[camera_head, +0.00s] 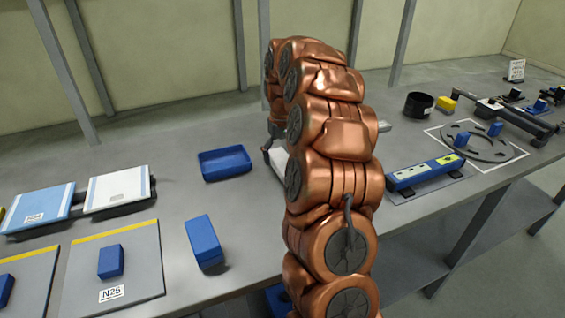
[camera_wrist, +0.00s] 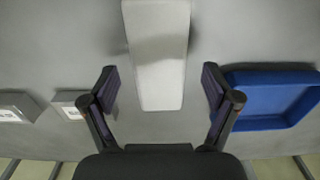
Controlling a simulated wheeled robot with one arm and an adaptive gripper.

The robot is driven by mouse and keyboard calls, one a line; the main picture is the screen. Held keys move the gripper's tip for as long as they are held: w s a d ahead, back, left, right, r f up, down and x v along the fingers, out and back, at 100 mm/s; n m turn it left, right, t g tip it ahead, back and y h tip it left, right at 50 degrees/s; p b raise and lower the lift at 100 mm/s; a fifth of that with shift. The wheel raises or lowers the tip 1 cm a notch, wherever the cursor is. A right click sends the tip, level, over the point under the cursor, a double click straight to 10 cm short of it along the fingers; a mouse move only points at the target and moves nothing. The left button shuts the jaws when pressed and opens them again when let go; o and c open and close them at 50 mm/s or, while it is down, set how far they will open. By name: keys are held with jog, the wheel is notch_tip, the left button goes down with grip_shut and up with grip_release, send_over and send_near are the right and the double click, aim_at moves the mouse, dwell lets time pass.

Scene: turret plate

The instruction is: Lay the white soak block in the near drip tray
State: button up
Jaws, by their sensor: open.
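The white soak block (camera_wrist: 160,50) is a long pale slab in the wrist view, running from the top edge down to between my fingertips. My gripper (camera_wrist: 160,84) is open, one finger on each side of the block's lower end, with a gap on both sides. In the head view the block (camera_head: 279,161) shows only as a pale sliver beside my arm, which hides most of it and most of my gripper. A shallow blue tray (camera_head: 225,175) lies empty just left of it; a blue tray (camera_wrist: 263,124) also shows right of my gripper in the wrist view.
A blue block (camera_head: 204,242) stands toward the table's front. Plates with blue blocks, such as the N25 plate (camera_head: 140,275), are at left. A blue bar (camera_head: 425,173), black cup (camera_head: 418,105) and ringed plate (camera_head: 497,160) are at right. Bench surface is clear around the tray.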

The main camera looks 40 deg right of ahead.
jog(key=shift+f, duration=1.1)
jog(key=c, duration=1.4)
